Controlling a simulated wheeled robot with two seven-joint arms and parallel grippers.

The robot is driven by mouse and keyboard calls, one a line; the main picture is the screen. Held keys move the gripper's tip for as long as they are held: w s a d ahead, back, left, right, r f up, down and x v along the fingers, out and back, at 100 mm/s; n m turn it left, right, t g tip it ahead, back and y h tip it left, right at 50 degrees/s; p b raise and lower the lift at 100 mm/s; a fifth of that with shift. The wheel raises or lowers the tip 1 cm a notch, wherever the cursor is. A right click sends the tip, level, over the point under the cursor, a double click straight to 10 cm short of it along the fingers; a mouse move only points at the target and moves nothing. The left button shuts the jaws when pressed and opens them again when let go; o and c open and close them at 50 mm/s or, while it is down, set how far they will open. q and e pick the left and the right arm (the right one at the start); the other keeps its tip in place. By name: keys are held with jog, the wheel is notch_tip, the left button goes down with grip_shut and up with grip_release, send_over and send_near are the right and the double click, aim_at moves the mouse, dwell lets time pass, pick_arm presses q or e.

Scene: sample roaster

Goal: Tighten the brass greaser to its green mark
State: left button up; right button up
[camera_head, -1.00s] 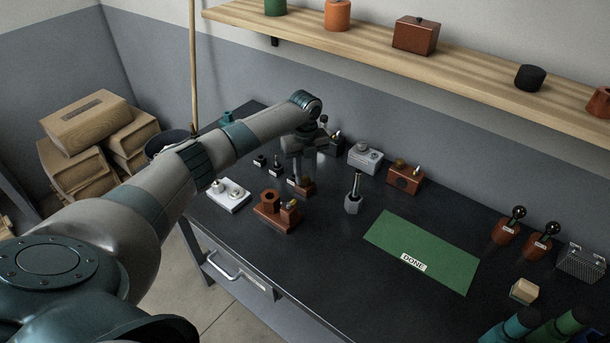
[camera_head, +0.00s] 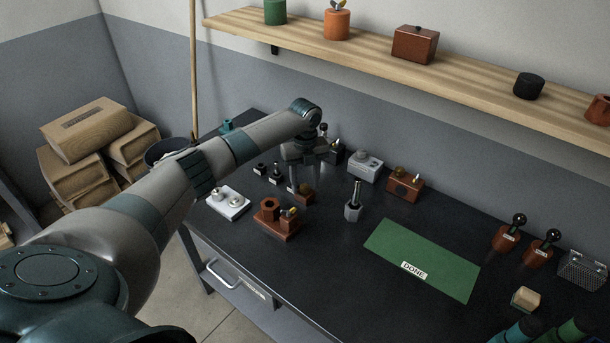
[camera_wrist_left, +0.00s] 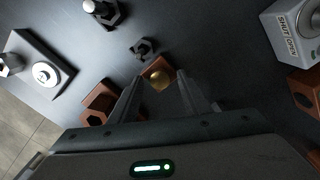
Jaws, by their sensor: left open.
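A rounded brass cap (camera_wrist_left: 159,82) on a small reddish-brown block shows in the left wrist view; it looks like the brass greaser. My left gripper (camera_wrist_left: 160,88) is open, with one finger on each side of the cap in that picture and nothing held. In the head view, my left gripper (camera_head: 304,166) hangs pointing down above the small reddish-brown block (camera_head: 305,195), whose top it partly hides. I cannot make out a green mark on the greaser. My right gripper is out of view.
A brown fixture (camera_head: 278,230) stands close in front, with a white plate (camera_head: 228,203) to its left. A grey hex post (camera_head: 353,205), a grey box (camera_head: 366,166) and a brown block (camera_head: 405,188) stand to the right. The green DONE mat (camera_head: 425,255) is clear.

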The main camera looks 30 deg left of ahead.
aim_at(305, 186)
pick_arm(q)
jog(key=shift+r, duration=0.1)
notch_tip(305, 186, up, 17)
jog(key=b, duration=0.5)
jog(key=shift+r, duration=0.15)
dwell(0.4)
